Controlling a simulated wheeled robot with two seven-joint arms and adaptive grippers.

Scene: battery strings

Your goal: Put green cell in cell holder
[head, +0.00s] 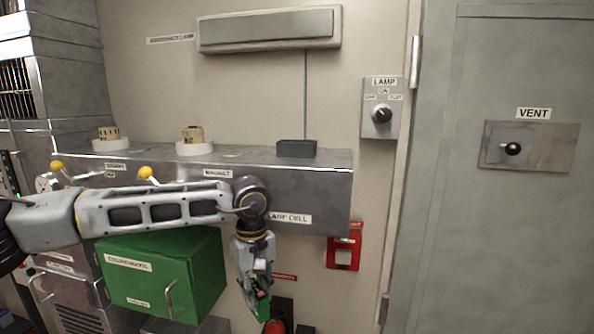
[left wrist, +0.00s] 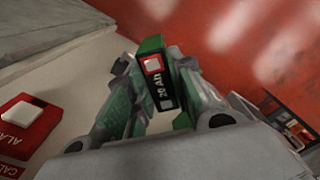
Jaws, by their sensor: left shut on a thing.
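The green cell (head: 262,304) is held in my left gripper (head: 256,288), which points down in front of the bench's right part. In the left wrist view, the green cell (left wrist: 154,62) shows a dark face marked "20 Ah" and a red-and-white patch, between the two fingers of the left gripper (left wrist: 152,100). A small dark grey box (head: 297,148), likely the cell holder, stands on the bench top above the label "LAMP CELL". The held cell is below and left of it. Whether the box is empty cannot be told. My right gripper is out of view.
The grey bench (head: 310,185) carries two white round bases with yellowish pieces. A green cabinet (head: 165,270) is beneath it. A red wall box (head: 344,252) is right of my gripper; a lamp switch (head: 381,114) is above. A red extinguisher-like object (head: 275,326) is low down.

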